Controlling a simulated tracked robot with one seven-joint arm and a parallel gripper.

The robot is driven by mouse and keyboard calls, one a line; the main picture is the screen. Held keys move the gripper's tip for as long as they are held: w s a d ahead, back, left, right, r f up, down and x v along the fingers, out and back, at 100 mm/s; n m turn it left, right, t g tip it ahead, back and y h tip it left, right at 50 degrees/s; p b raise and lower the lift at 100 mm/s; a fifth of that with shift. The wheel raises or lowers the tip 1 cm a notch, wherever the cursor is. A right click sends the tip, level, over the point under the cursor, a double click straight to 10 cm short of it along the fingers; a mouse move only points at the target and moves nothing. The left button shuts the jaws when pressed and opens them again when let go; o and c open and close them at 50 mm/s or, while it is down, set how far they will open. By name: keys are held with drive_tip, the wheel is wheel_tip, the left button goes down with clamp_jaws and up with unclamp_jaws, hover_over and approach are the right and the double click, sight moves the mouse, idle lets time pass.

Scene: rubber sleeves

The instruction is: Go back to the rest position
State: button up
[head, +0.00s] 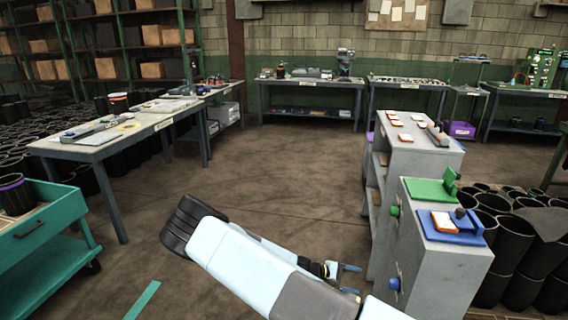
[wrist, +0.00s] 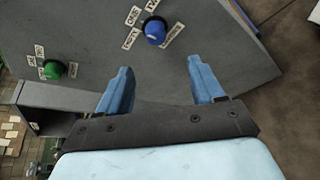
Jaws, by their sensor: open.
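My gripper (wrist: 158,85) shows in the wrist view with its two blue fingers wide apart and nothing between them. Ahead of it is the grey side face of a cabinet, with a blue knob (wrist: 154,30) and a green knob (wrist: 52,69), each with small white labels around it. The fingers appear apart from the blue knob. In the head view my pale blue arm reaches across the lower middle, and the gripper (head: 350,279) is partly hidden behind it, just left of the grey cabinet (head: 440,285). The green knob (head: 394,211) and blue knob (head: 393,284) are on its left face.
The cabinet top holds a green fixture (head: 430,190) and a blue fixture (head: 452,234). A teal cart (head: 50,222) stands at left, near a long worktable (head: 95,152). Black sleeves (head: 505,225) crowd the right. The floor (head: 270,165) in the middle is clear.

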drive_tip(key=s+a+r+m+y, duration=0.2)
drive_tip(key=r+y, duration=0.2)
drive_tip(key=r, duration=0.7)
drive_tip(key=s+a+r+m+y, duration=0.2)
drive_tip(key=r+m+y, duration=0.15)
drive_tip(key=r, duration=0.65)
drive_tip(key=s+a+r+m+y, duration=0.15)
drive_tip(key=r+y, duration=0.35)
drive_tip(key=r, duration=0.6)
drive_tip(key=s+r+m+t+y, duration=0.1)
drive_tip(key=s+r+t, duration=0.4)
drive_tip(key=s+r, duration=1.4)
drive_tip(key=shift+s+d+r+t+y, duration=0.2)
drive_tip(key=shift+r+t+y, duration=0.25)
drive_tip(key=shift+r, duration=0.1)
